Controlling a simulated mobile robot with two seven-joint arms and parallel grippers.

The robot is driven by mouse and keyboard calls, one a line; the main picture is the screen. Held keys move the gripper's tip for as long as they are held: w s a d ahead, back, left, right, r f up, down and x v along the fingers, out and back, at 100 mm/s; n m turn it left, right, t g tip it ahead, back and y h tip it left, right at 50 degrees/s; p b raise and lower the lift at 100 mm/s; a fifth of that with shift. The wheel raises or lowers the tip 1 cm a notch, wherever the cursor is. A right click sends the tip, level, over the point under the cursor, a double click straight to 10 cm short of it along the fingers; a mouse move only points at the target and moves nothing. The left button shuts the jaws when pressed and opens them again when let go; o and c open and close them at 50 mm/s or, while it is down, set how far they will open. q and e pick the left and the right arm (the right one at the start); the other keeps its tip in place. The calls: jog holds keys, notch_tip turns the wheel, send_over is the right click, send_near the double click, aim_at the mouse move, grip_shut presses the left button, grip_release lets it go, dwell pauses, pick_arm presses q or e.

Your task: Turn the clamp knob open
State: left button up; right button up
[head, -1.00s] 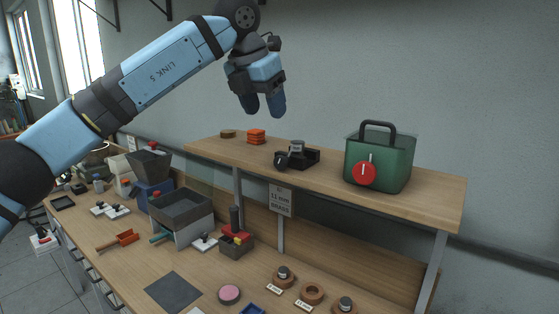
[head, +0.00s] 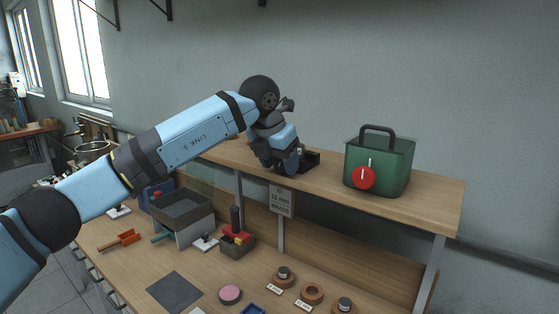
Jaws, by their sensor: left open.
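A small black clamp-like fixture (head: 312,160) sits on the upper shelf, right of the shelf's middle. My left gripper (head: 279,163) is open, with its fingers pointing down at the fixture's front left side. The gripper covers the dark knob there and most of the silver-topped part, so I cannot tell whether the fingers touch the knob or stand around it. My right gripper is not in view.
A green box (head: 397,165) with a black handle and a red dial (head: 363,177) stands right of the fixture. The shelf (head: 430,192) is bare at its right end. Below, the bench holds a grey bin (head: 182,208), a dark mat (head: 174,292) and ring-shaped parts (head: 312,293).

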pick_arm(q)
jog(key=shift+c, duration=0.3)
jog(key=c, duration=0.9)
jog(key=shift+o, duration=0.2)
jog(key=shift+g+h, duration=0.3)
jog(key=shift+h, duration=0.4)
jog(key=o, duration=0.9)
jog(key=b+v, duration=0.2)
jog(key=v, duration=1.1)
jog(key=shift+r, duration=0.4)
